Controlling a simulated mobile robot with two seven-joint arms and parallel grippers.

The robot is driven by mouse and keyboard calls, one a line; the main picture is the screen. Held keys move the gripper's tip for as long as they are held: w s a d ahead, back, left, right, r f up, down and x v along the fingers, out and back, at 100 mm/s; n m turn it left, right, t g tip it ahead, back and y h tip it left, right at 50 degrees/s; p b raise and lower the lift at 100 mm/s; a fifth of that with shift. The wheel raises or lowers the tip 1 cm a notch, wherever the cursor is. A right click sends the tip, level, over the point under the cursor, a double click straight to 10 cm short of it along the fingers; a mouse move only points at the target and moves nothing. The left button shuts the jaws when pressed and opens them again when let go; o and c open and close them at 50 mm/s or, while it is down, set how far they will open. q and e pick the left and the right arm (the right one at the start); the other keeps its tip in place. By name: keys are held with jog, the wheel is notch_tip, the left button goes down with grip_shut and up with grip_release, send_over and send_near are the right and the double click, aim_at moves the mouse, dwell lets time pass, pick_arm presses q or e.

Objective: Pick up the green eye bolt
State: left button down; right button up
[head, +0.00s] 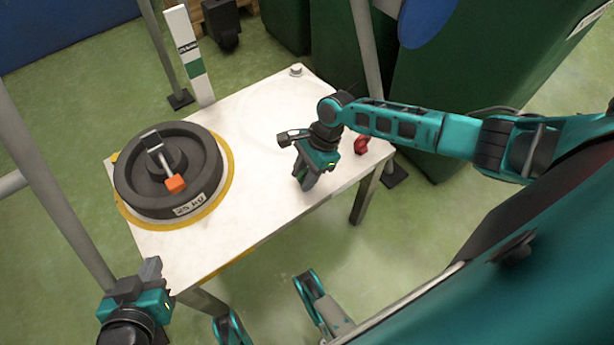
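I cannot make out a green eye bolt in the head view. My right gripper (305,178) is low over the right part of the white table (255,130), with its fingers pointing down. Its body and fingers hide the tabletop right below, and I cannot tell whether it holds anything. A small red object (361,145) stands on the table just right of it. My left gripper (150,268) is off the table's near left corner, away from everything on it, and its finger gap is not clear.
A black round weight (133,185), with a lever tipped by an orange block (175,183), sits on a yellow-edged disc at the table's left. A small grey knob (296,70) is at the far corner. A white post with a green band (187,50) and grey poles stand around the table.

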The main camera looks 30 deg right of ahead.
jog(key=shift+c, duration=1.2)
jog(key=shift+r, duration=0.1)
